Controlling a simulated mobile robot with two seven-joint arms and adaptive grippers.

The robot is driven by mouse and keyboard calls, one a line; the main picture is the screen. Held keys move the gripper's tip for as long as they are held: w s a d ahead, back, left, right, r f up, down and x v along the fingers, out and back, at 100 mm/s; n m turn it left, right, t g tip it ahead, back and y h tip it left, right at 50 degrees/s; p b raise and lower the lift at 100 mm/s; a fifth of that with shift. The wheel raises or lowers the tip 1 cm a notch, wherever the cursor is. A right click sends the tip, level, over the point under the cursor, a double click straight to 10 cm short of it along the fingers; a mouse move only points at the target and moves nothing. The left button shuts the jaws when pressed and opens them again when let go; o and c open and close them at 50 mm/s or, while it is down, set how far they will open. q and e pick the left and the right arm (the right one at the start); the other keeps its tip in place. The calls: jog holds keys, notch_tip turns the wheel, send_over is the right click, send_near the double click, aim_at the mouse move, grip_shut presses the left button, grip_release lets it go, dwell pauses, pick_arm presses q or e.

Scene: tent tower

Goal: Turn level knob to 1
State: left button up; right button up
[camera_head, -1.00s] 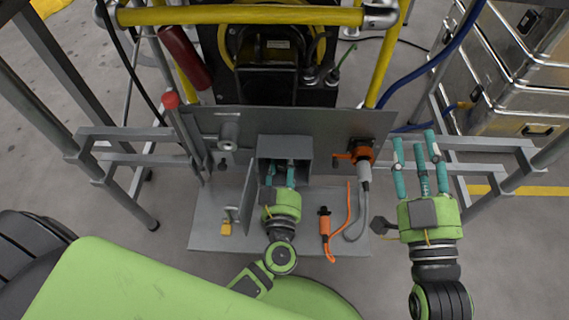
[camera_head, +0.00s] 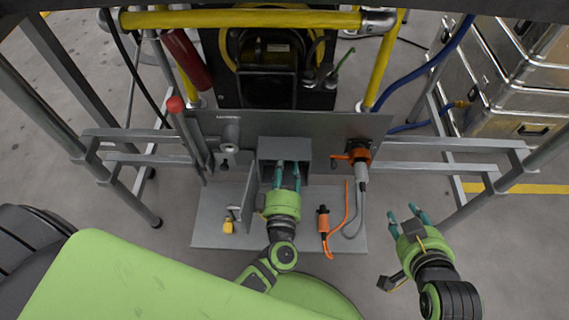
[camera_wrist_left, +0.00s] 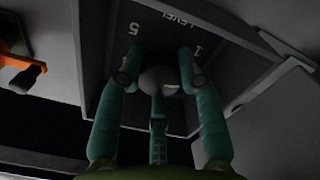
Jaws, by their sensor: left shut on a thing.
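The level knob (camera_wrist_left: 158,80) is a grey rounded knob inside an open grey box (camera_head: 290,148) on the panel. In the left wrist view, the label LEVEL and a 5 (camera_wrist_left: 134,27) show at its left, and a dim mark like a 1 (camera_wrist_left: 197,50) at its right. My left gripper (camera_head: 287,172) reaches into the box, its three teal fingers (camera_wrist_left: 157,95) closed around the knob. The knob's pointer direction is hidden. My right gripper (camera_head: 405,219) is empty, its visible fingers apart, right of the panel.
The box's door (camera_head: 247,183) stands open at the left. An orange plug with grey cable (camera_head: 359,180) and an orange tool (camera_head: 323,218) are at the right. A yellow padlock (camera_head: 228,227) is at the left. Metal cases (camera_head: 520,95) stand at the far right.

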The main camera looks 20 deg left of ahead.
pick_arm(q)
jog(key=shift+a+r+n, duration=0.1)
jog(key=shift+r+n, duration=0.1)
jog(key=shift+n, duration=1.5)
jog(key=o, duration=1.1)
jog(key=shift+o, duration=0.2)
jog(key=shift+f, duration=0.1)
jog(key=shift+s, duration=0.2)
jog(key=v, duration=1.1)
jog(key=shift+s, duration=0.3)
